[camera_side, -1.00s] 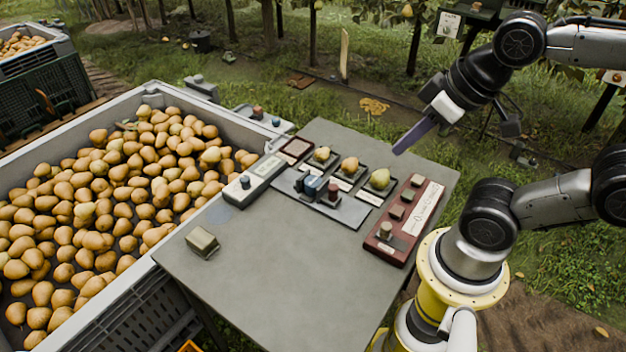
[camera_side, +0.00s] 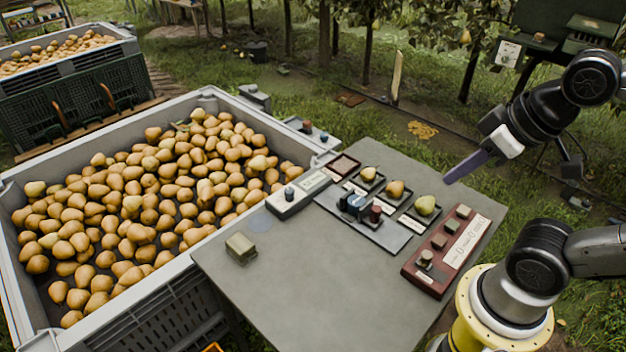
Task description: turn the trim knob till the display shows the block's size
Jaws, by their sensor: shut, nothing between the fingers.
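A pale box with a small display (camera_side: 315,181) and a dark round knob (camera_side: 289,192) lies at the table's left edge, beside the pear bin. The display's figures are too small to read. A greenish-beige block (camera_side: 240,247) sits alone on the table, front left. My gripper (camera_side: 447,182) is shut and empty, its long purple-grey fingers pointing down and left. It hangs above the table's far right part, near the green pear and well to the right of the knob and block. Nothing touches the knob.
Three pears (camera_side: 396,188) sit in small dark trays. A dark plate (camera_side: 378,232) holds blue and red-brown parts. A red-brown board (camera_side: 437,277) with several small blocks lies right. A full pear bin (camera_side: 130,123) adjoins the table (camera_side: 315,285), whose front is clear.

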